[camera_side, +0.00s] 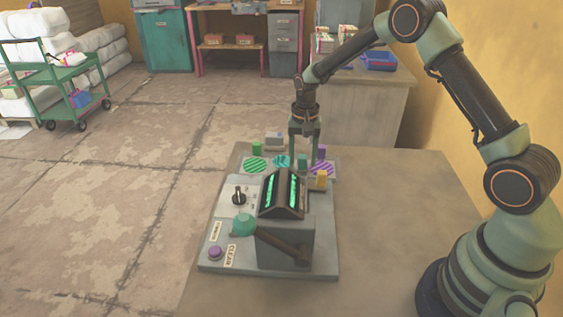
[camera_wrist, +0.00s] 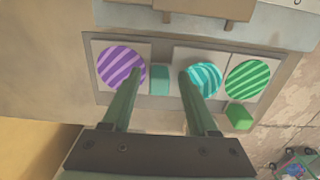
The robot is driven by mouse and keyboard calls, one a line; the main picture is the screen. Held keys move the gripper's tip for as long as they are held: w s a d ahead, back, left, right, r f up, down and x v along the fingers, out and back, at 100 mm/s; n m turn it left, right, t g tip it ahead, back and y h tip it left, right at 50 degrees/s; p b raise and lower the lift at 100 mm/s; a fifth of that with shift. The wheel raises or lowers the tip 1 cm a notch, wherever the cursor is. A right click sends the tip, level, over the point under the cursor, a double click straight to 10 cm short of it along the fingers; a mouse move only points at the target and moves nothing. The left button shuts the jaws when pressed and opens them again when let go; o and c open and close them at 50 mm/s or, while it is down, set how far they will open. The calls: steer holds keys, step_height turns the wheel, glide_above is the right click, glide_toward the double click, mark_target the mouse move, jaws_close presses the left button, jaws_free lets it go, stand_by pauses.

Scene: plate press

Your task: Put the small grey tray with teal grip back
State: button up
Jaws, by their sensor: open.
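The small grey tray with teal grip shows its teal grip (camera_wrist: 159,80) as a short block in the wrist view; in the side view the grip (camera_side: 302,160) is below my gripper. A teal striped disc (camera_wrist: 205,78) lies on a pale square beside the grip. My gripper (camera_side: 304,150) is open and points down over the row of discs. In the wrist view its two fingers (camera_wrist: 158,76) stand on either side of the teal grip, apart from it. The right finger covers part of the teal disc. I cannot tell how low the fingertips are.
A purple striped disc (camera_wrist: 121,67) and a green striped disc (camera_wrist: 248,80) flank the teal one, with a green grip (camera_wrist: 239,115) nearby. The table (camera_side: 400,200) is bare to the right.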

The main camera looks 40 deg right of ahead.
step_height(320, 180, up, 12)
steer(key=s+a+r+n+t, duration=0.3)
steer(key=s+r+n, duration=0.1)
steer(key=s+r, duration=0.5)
steer(key=s+a+r+n+t, duration=0.1)
steer(key=s+n, duration=0.4)
steer(key=s, duration=0.6)
steer(key=shift+s+a+r+t, duration=0.3)
steer(key=shift+a+r+t, duration=0.05)
steer(key=shift+a+t, duration=0.4)
